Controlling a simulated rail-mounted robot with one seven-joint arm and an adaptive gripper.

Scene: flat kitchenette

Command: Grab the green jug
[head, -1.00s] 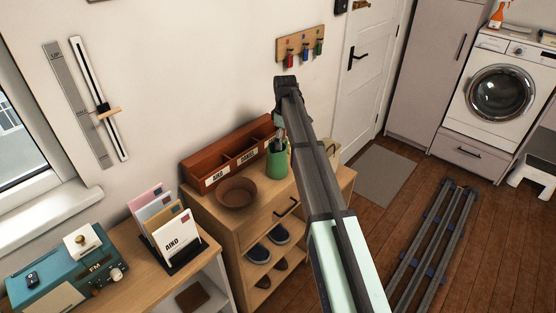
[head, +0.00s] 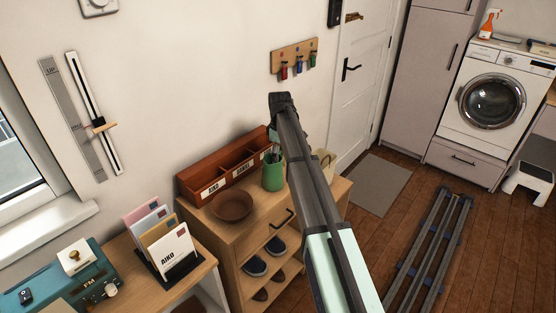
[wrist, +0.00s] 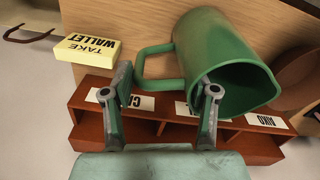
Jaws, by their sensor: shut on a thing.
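The green jug (head: 273,177) stands on the wooden cabinet top in front of the red-brown organizer. In the wrist view the jug (wrist: 205,50) shows its open mouth and its squared handle. My gripper (head: 273,153) reaches down to the jug's rim from above. In the wrist view my gripper (wrist: 167,82) has one finger outside the handle and the other at the rim by the mouth, with the handle between them. It is shut on the jug. In the head view my arm hides part of the area behind the jug.
The red-brown organizer (head: 200,185) stands behind the jug, and a brown bowl (head: 231,206) sits to its left. A yellow "TAKE WALLET" block (wrist: 87,48) lies near the handle. A key rack (head: 294,60) hangs on the wall above.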

